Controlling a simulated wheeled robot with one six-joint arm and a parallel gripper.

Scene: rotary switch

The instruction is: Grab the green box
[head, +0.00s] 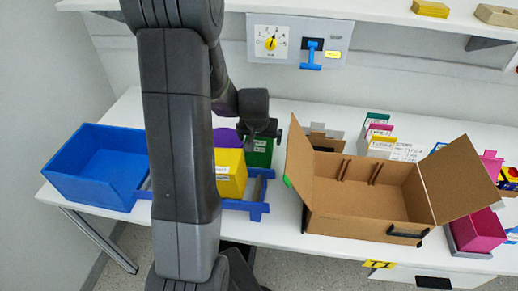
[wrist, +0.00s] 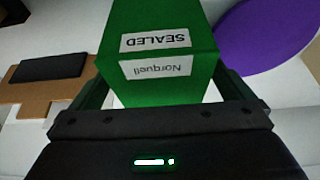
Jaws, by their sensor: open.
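The green box (head: 258,155) stands on the table, behind and to the right of a yellow box. In the wrist view the green box (wrist: 165,25) shows large, with white labels reading "SEALED" and "Norquell" upside down. My gripper (head: 262,135) is at the top of the green box in the head view. In the wrist view its two open fingers (wrist: 168,88) lie on either side of the box, which sits between them. I cannot tell whether either finger touches it. My arm hides part of the table to the left.
A yellow box (head: 231,173) and a purple round thing (head: 226,137) are close by, with a blue rack (head: 262,207) in front. A blue bin (head: 92,165) is at left. An open cardboard box (head: 365,215) stands at right. A dial panel (head: 297,42) is on the wall.

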